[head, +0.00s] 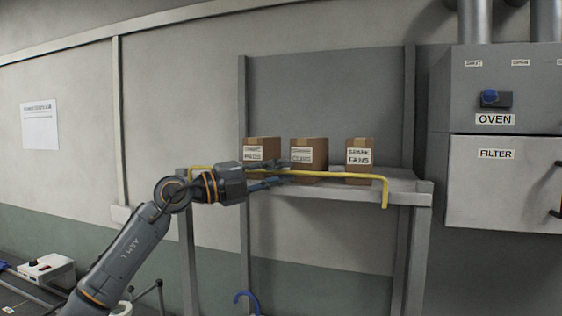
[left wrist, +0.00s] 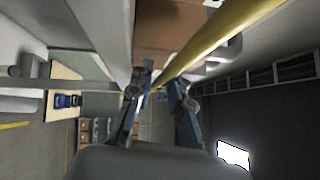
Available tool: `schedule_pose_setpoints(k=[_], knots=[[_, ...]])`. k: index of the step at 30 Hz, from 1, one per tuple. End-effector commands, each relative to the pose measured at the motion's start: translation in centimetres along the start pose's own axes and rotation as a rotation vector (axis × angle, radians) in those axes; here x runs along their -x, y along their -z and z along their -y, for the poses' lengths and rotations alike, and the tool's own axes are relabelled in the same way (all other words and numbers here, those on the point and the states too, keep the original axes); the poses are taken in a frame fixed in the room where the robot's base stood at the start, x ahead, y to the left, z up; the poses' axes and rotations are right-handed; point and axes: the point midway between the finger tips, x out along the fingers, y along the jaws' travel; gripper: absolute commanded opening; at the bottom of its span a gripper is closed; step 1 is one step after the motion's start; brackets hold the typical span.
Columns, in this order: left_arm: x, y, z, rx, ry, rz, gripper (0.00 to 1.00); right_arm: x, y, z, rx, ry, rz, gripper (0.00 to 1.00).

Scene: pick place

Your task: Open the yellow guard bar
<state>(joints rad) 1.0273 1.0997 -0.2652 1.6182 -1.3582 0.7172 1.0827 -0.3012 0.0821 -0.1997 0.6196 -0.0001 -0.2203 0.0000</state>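The yellow guard bar (head: 340,174) runs across the front of the shelf (head: 400,184), before the boxes, with its right end bent down. My left gripper (head: 284,176) reaches in from the left, at the bar's left-middle part. In the left wrist view the two fingers (left wrist: 160,75) are spread apart, and the bar (left wrist: 215,35) runs from the upper right down toward the gap between their tips. I cannot tell whether they touch it. My right gripper is not in view.
Three labelled cardboard boxes stand on the shelf: a left one (head: 262,146), a middle one (head: 309,146) and a right one (head: 360,148). A grey cabinet marked OVEN and FILTER (head: 495,190) stands to the right. A blue hooked piece (head: 247,295) shows below the shelf.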

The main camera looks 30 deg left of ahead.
Motion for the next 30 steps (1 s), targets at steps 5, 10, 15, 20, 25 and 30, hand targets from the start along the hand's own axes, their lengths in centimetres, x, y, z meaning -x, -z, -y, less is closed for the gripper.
schedule_pose_setpoints(k=[5,10,15,20,25,30], knots=[[-0.5,0.0,-0.1,0.0,0.0,0.0,0.19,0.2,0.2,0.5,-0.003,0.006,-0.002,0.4],[-0.5,0.0,-0.1,0.0,0.0,0.0,0.19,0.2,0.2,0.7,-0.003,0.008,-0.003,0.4],[-0.4,0.0,-0.1,0.0,0.0,0.0,0.0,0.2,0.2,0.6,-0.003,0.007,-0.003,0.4],[-0.4,0.0,-0.1,-0.001,0.0,-0.001,0.0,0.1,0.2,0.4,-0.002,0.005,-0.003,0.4],[-0.3,0.2,-0.3,-0.017,0.016,-0.002,0.0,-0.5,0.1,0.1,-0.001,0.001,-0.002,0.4],[0.0,0.6,-0.6,-0.067,0.067,-0.002,0.0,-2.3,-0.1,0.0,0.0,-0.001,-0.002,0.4]])
